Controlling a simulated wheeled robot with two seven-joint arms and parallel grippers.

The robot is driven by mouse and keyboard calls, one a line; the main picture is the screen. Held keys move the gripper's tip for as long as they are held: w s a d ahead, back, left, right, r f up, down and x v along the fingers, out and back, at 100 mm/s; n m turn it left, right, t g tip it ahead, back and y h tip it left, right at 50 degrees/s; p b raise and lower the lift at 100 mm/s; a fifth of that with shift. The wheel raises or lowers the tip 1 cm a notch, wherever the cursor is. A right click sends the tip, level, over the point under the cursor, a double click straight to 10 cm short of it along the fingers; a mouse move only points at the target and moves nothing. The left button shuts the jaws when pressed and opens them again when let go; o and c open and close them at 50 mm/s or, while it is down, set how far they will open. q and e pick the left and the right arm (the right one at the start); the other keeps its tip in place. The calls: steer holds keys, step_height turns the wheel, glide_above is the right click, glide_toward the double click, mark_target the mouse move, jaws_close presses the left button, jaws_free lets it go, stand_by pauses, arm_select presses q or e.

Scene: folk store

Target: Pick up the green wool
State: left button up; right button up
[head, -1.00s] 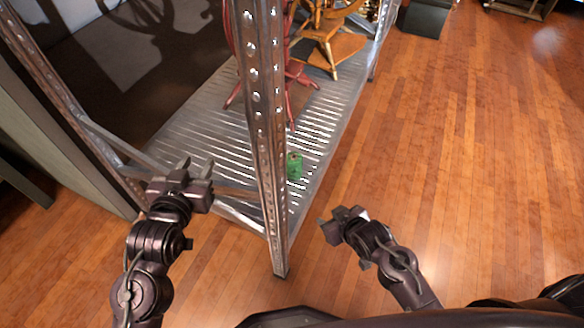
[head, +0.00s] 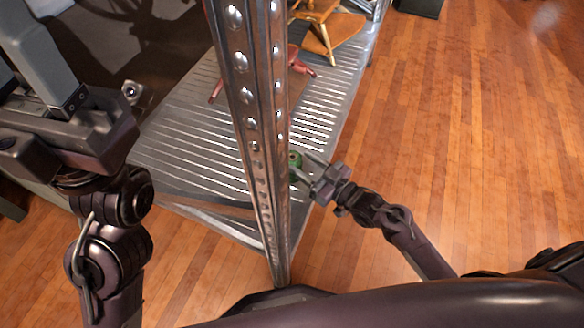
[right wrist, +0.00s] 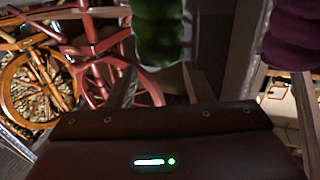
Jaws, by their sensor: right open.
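The green wool (head: 295,160) is a small roll on the metal shelf (head: 185,120), just right of the shelf's front post. My right gripper (head: 307,170) is at its right side, open, with its fingers toward the wool and partly covering it. In the right wrist view the green wool (right wrist: 158,32) stands beyond the fingertips (right wrist: 158,85), roughly between them; I cannot tell if they touch it. My left gripper (head: 28,65) is large at the left edge, its fingers apart and partly cut off, with nothing seen between them.
The perforated metal post (head: 255,130) rises between my arms. A purple roll (right wrist: 293,35) shows in the right wrist view. Red (head: 300,62) and wooden (head: 332,35) furniture-like pieces stand farther back on the shelf. The wooden floor (head: 450,120) at right is clear.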

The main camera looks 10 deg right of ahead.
mark_target(296, 161)
steer(key=b+x, duration=0.2)
steer(key=x, duration=0.1)
steer(key=shift+w+a+f, duration=0.2)
steer(key=shift+f, duration=0.2)
steer(key=shift+w+a+r, duration=0.15)
steer(key=shift+w+a, duration=0.15)
steer(key=shift+w, duration=0.1)
jaws_close()
